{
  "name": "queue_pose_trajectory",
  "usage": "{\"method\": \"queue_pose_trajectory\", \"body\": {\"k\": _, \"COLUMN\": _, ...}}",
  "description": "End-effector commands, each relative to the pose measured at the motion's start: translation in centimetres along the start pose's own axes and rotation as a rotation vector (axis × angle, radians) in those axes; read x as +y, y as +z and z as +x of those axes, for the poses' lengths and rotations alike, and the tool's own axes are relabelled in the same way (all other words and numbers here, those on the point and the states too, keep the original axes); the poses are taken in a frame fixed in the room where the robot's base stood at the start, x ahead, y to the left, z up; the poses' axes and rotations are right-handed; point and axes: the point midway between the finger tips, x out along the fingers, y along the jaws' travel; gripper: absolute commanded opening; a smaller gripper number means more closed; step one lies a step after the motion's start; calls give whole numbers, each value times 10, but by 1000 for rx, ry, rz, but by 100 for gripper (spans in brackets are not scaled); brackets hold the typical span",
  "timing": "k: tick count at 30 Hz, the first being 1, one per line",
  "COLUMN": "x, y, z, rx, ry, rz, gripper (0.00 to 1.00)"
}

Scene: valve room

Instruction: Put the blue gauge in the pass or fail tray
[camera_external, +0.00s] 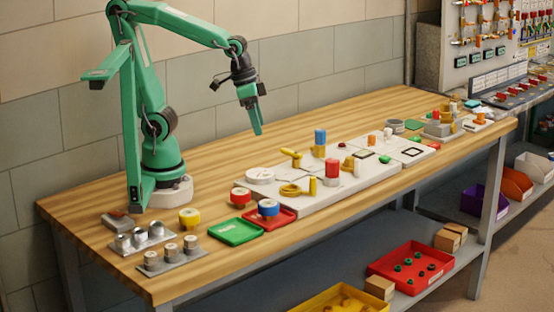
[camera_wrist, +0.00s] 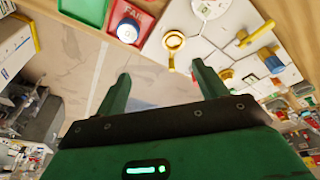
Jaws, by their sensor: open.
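The blue gauge (camera_external: 268,208) is a short round piece with a blue top. It rests upright on the red tray (camera_external: 287,219). In the wrist view the blue gauge (camera_wrist: 128,31) shows a white face, and the red tray (camera_wrist: 142,17) reads FAIL. The green tray (camera_external: 236,232) lies empty just left of the red one and shows at the top of the wrist view (camera_wrist: 88,8). My gripper (camera_external: 257,130) is open and empty, raised above the table behind the trays and apart from the gauge.
A red gauge (camera_external: 241,197) and a yellow gauge (camera_external: 189,218) stand near the trays. Metal holders (camera_external: 172,255) sit at the front left. A white board (camera_external: 335,190) with valve parts and upright cylinders fills the middle. Bare wood lies behind the board.

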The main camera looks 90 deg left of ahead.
Motion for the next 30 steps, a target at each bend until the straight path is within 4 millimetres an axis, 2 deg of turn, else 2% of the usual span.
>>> {"method": "queue_pose_trajectory", "body": {"k": 6, "x": -29, "y": 16, "z": -28, "rx": 121, "ry": -17, "rz": 1, "gripper": 71}}
{"method": "queue_pose_trajectory", "body": {"k": 12, "x": -44, "y": 30, "z": -42, "rx": 194, "ry": -40, "rz": 8, "gripper": 71}}
{"method": "queue_pose_trajectory", "body": {"k": 30, "x": -50, "y": 35, "z": -46, "rx": 220, "ry": -50, "rz": 13, "gripper": 71}}
